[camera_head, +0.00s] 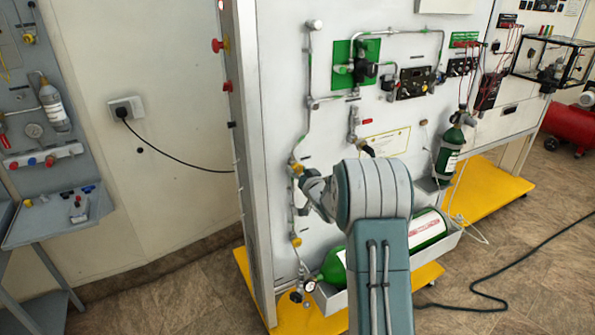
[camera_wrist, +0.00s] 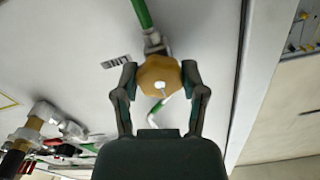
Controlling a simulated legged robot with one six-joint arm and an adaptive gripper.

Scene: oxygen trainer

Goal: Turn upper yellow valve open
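The upper yellow valve (camera_head: 297,168) sits on the vertical pipe at the left of the white panel. My gripper (camera_head: 304,178) is at this valve, partly hidden by my own arm. In the wrist view the valve's yellow-brown knob (camera_wrist: 158,76) lies between the two fingertips of my gripper (camera_wrist: 159,72), one on each side. Both fingertips appear to touch the knob's sides. A green pipe (camera_wrist: 142,12) runs from the knob's fitting. A second, lower yellow valve (camera_head: 296,241) is on the same pipe below my gripper.
A green cylinder (camera_head: 429,222) lies in a tray behind my arm. A gauge (camera_head: 309,286) is low on the panel. A wall socket (camera_head: 126,108) with a black cable is to the left.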

